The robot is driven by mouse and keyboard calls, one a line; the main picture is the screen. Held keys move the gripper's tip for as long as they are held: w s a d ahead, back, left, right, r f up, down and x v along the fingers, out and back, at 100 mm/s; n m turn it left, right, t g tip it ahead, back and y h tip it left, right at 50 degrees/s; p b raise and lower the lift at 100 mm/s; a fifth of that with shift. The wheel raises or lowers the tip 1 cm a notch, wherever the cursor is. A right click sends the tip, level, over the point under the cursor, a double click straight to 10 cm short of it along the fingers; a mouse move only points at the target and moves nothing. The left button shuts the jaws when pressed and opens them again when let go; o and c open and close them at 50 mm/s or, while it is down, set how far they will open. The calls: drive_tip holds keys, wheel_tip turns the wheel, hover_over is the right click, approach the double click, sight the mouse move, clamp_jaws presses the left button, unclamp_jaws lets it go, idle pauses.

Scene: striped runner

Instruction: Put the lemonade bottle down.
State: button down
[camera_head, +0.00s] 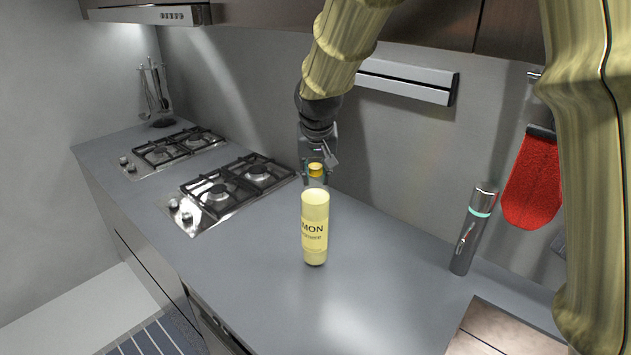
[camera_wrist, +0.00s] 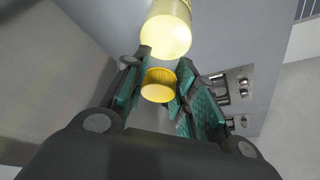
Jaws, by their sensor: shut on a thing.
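The lemonade bottle (camera_head: 315,215) is pale yellow with dark lettering and a yellow cap. It is upright over the grey counter (camera_head: 390,285) in the head view, right of the hobs. I cannot tell whether its base touches the counter. My gripper (camera_head: 316,177) is above it, shut around its top near the cap. In the wrist view the teal pads of my gripper (camera_wrist: 155,95) lie on both sides of the yellow cap (camera_wrist: 158,86), and the bottle's body (camera_wrist: 167,33) extends away beyond them.
Two gas hobs (camera_head: 231,190) stand left of the bottle. A dark grey flask (camera_head: 468,240) stands at the right near the wall. A brown board (camera_head: 500,335) lies at the front right. A red oven mitt (camera_head: 533,180) hangs on the wall. The counter around the bottle is clear.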

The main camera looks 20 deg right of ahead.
sight(316, 180)
drive_tip(key=shift+f+p, duration=0.65)
drive_tip(key=shift+f, duration=1)
drive_tip(key=c, duration=1.1)
unclamp_jaws()
drive_tip(key=shift+s+f, duration=0.15)
drive_tip(key=shift+c, duration=0.2)
